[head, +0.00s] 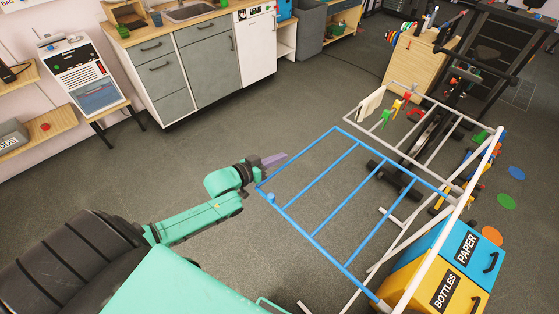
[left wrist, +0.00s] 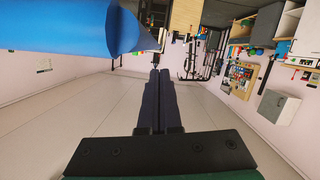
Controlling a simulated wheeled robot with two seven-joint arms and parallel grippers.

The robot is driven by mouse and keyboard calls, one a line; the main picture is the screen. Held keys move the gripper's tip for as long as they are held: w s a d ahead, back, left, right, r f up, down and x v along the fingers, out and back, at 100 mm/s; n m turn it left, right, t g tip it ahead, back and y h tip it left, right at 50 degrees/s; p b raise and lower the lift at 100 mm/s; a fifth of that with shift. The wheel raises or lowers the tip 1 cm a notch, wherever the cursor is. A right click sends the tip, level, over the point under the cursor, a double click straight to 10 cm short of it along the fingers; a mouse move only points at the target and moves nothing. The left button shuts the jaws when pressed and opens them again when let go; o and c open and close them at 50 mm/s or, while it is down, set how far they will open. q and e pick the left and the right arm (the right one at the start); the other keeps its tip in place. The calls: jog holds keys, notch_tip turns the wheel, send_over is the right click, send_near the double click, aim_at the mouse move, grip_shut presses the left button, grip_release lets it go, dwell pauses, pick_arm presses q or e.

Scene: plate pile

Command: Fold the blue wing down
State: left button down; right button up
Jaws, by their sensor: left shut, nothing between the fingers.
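The blue wing (head: 303,179) is a frame of blue tubes with several cross bars. It stretches out to the left from a white drying rack (head: 474,190), on the side toward my left arm. My left gripper (head: 281,158) is shut and empty, with purple-grey fingers close to the wing's outer left corner. In the head view I cannot tell whether it touches the tube. In the left wrist view the shut fingers (left wrist: 160,88) point ahead, and a large blue tube (left wrist: 65,28) passes close at the upper left, apart from the fingertips. My right gripper is not in view.
An exercise bike (head: 430,135) stands behind the rack. Blue PAPER (head: 447,240) and yellow BOTTLES (head: 420,285) bins stand at the lower right. The floor between the cabinets and wing is clear.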

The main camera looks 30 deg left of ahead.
pick_arm(q)
jog(key=shift+s+d+f, duration=0.3)
jog(key=shift+d+f, duration=0.1)
jog(key=shift+f, duration=0.35)
jog(key=shift+a+f, duration=0.1)
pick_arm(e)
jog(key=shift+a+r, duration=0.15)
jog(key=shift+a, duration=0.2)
pick_arm(q)
jog(key=shift+w, duration=0.1)
